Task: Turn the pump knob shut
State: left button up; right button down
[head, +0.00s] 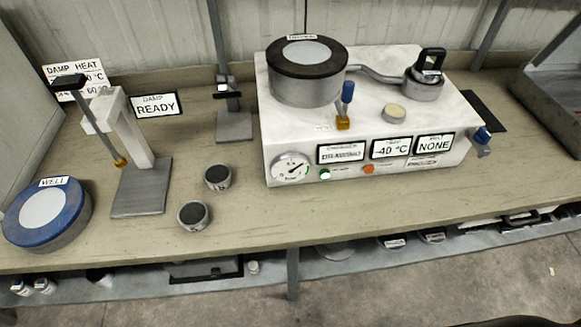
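A white pump unit (288,133) stands on the bench at the centre right. On its top is an upright blue-handled valve (346,97) with a brass base. A second blue knob (482,135) sticks out at its right end. A small beige round cap or knob (394,113) lies on its top. I cannot tell which of these is the pump knob. A round gauge (290,168) sits on the front left. Front displays include "-40 °C" (391,148) and "NONE" (433,144). Neither of my grippers shows in the head view.
A black-rimmed chamber (307,58) and a metal pot with a black handle (425,86) sit on the unit. Two small dark-topped cups (218,178) (194,215), a lever press (143,190) and a blue-rimmed well (47,213) stand left. Bench (330,213) in front is clear.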

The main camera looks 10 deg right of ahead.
aim_at(215, 271)
jog(key=u, duration=0.9)
